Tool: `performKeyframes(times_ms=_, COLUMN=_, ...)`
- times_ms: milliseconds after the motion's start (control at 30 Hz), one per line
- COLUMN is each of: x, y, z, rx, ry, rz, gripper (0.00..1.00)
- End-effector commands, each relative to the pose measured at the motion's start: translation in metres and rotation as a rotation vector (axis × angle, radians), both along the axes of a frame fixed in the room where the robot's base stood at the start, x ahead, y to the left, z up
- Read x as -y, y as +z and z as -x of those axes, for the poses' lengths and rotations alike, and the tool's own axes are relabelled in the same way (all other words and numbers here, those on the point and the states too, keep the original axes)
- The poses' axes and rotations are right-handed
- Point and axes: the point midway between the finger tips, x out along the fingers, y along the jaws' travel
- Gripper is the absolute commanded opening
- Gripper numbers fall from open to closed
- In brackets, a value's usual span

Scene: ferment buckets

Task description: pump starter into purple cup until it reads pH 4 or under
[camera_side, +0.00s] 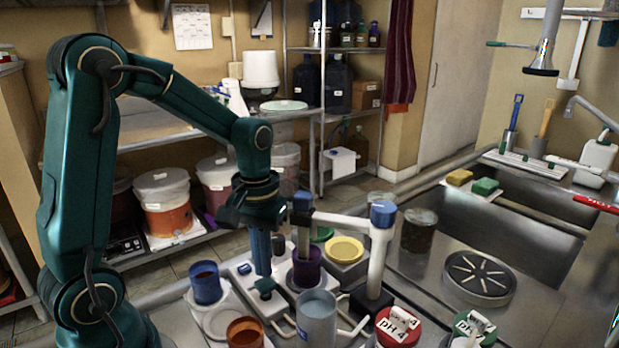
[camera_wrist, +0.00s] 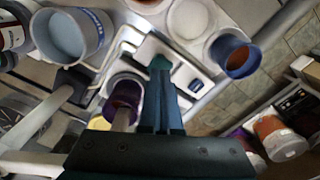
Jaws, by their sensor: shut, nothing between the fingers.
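The purple cup (camera_side: 306,268) stands upright on the light bench unit, below a blue-topped probe (camera_side: 303,205) on a white stand arm. In the wrist view, the purple cup (camera_wrist: 122,103) is just left of my fingers. My gripper (camera_side: 264,284) points down, shut and empty, left of the purple cup. Its fingertips (camera_wrist: 160,68) are at a small teal part on the light unit; whether they touch it I cannot tell. A grey-blue handled cup (camera_side: 317,312) with pale liquid stands in front. No pH readout can be read on the meter.
A blue cup (camera_side: 206,284) with brown contents and an orange cup (camera_side: 245,333) stand left and front. Red (camera_side: 398,326) and green (camera_side: 474,328) tubs bear "pH 4" cards. A yellow dish (camera_side: 345,249) and the white stand (camera_side: 380,250) are close on the right.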

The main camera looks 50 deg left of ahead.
Motion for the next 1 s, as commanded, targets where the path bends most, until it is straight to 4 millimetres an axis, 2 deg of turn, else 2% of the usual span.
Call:
performKeyframes(times_ms=533, x=0.0, y=-0.001, z=0.0, rx=0.0, ry=0.0, rz=0.0, gripper=0.0)
performKeyframes(times_ms=1000, x=0.0, y=-0.014, z=0.0, rx=-0.002, ry=0.0, rz=0.001, gripper=0.0)
